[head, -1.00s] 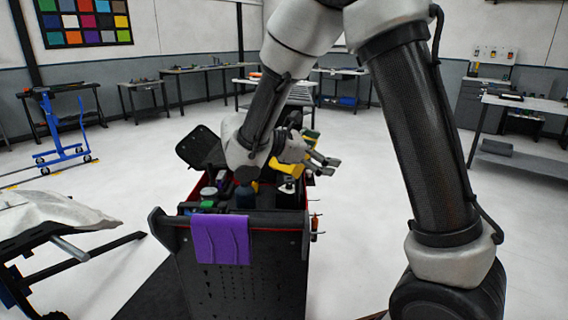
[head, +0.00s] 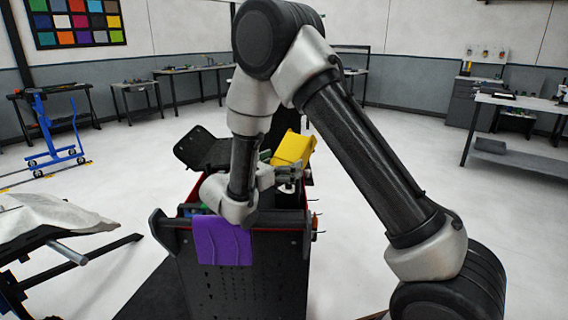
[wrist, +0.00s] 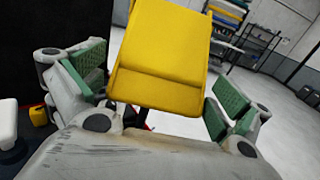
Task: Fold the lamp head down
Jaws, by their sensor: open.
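The yellow lamp head (head: 294,147) stands raised and tilted above the back right of the tool cart (head: 290,262). In the wrist view the lamp head (wrist: 160,50) is a yellow block filling the upper middle. My gripper (wrist: 158,88) is open, with one green-padded finger on each side of the lamp head and visible gaps to it. In the head view my gripper (head: 281,176) is just below and in front of the lamp head. The lamp's lower part is mostly hidden by my gripper.
The cart carries a purple cloth (head: 222,240) over its front and a black panel (head: 203,150) at its back left. A covered stand (head: 45,225) is at the left. Workbenches line the walls, and open floor lies right of the cart.

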